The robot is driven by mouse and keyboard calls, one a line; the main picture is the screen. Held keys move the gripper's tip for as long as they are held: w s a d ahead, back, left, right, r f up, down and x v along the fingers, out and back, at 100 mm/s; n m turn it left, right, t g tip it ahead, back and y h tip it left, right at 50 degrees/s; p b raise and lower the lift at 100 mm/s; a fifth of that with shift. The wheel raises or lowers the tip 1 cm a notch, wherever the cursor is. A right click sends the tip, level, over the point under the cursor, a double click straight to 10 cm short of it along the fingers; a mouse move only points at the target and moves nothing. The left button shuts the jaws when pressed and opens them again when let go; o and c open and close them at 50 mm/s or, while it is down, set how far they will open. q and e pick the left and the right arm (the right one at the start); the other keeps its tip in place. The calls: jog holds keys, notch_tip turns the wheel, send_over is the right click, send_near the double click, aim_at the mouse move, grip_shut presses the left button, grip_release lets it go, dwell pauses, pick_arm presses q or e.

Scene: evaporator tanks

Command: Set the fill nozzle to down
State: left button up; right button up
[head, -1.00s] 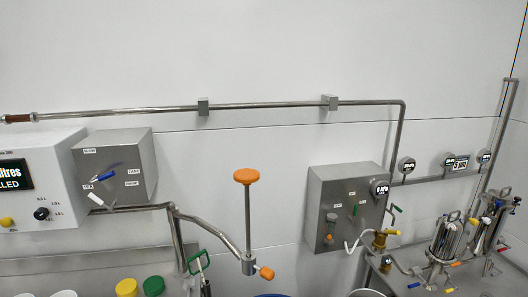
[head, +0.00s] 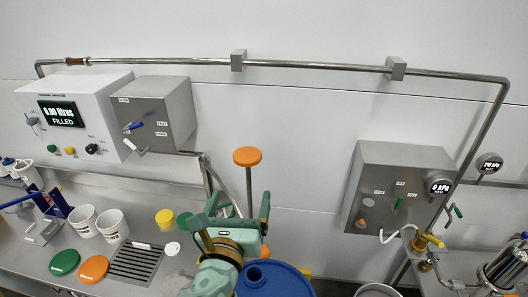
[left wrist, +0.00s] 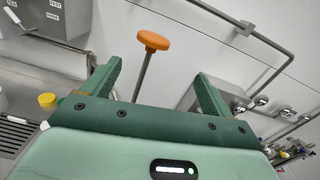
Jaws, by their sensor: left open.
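The fill nozzle appears to be the upright steel rod with an orange knob (head: 247,156) on top, beside the bent steel pipe. The knob stands raised, and the rod's lower end is hidden behind my left gripper (head: 238,206). My left gripper is green, open and empty, below the knob in the head view. In the left wrist view, the orange knob (left wrist: 154,40) and its rod show between the two spread fingers of my gripper (left wrist: 158,72), apparently beyond them. I cannot see any contact. My right gripper is in neither current view.
A filler box (head: 75,112) reads 0.00 litres, FILLED; a grey box (head: 150,112) with a blue lever adjoins it. A blue drum (head: 300,280) stands close beside my gripper. White tubs (head: 112,224), coloured lids and a drain grate (head: 138,262) occupy the bench. A grey control box (head: 385,185) stands right.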

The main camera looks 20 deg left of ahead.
pick_arm(q)
jog(key=a+m, duration=0.1)
jog(key=p, duration=0.2)
send_near(250, 148)
jog(key=x, duration=0.5)
jog(key=f+x, duration=0.1)
jog(key=x, duration=0.2)
jog(key=shift+s, duration=0.1)
jog(key=shift+a, duration=0.1)
pick_arm(e)
jog(key=r, duration=0.2)
jog(key=shift+s+a+r, duration=0.3)
jog(key=shift+s+r, duration=0.05)
pick_arm(q)
jog(key=shift+r, duration=0.1)
pick_arm(e)
jog(key=shift+a, duration=0.1)
